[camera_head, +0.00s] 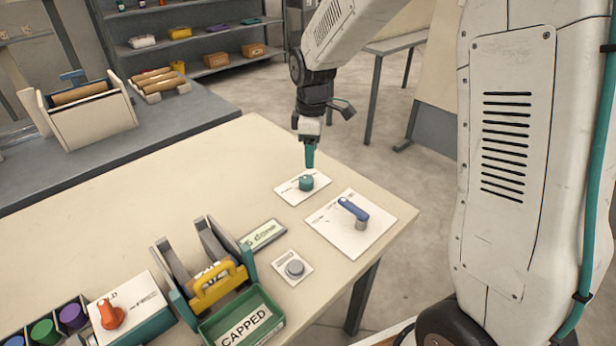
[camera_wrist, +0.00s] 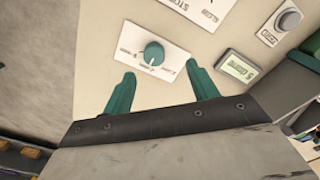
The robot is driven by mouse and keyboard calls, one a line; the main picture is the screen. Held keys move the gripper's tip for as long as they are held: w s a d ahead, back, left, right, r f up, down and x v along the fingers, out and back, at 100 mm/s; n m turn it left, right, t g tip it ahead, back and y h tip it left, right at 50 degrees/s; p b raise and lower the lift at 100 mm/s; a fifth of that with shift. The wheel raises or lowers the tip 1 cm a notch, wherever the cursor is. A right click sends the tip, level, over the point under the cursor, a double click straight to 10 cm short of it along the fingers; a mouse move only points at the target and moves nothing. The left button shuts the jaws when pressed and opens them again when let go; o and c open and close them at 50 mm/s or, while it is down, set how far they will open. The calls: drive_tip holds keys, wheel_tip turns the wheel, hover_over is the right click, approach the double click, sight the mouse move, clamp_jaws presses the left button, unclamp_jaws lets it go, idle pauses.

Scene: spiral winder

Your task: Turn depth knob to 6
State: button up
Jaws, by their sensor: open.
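A teal round knob (camera_head: 306,183) sits on a small white dial plate on the cream table. It also shows in the wrist view (camera_wrist: 153,53), with a white mark on its top and small print around it, too small to read. I take it for the depth knob, but its label is not legible. My gripper (camera_head: 309,158) is above the knob in the head view. In the wrist view its two teal fingers (camera_wrist: 164,83) are spread wide and empty, with the knob ahead of the gap between them. I cannot tell the exact height.
A blue lever (camera_head: 353,210) stands on a larger white plate to the right. A green display (camera_head: 263,235), a grey button (camera_head: 294,268), a yellow-handled device (camera_head: 219,285), a red knob (camera_head: 111,314) and a CAPPED bin (camera_head: 263,308) stand nearer. The table's left middle is clear.

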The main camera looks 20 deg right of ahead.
sight(307, 179)
drive_tip(key=w+f, duration=0.1)
drive_tip(key=w+f+n, duration=0.1)
drive_tip(key=f, duration=0.1)
drive_tip(key=shift+a+f, duration=0.1)
drive_tip(key=shift+a, duration=0.05)
wheel_tip(307, 179, down, 7)
drive_tip(key=shift+f, duration=0.15)
drive_tip(key=c, duration=1)
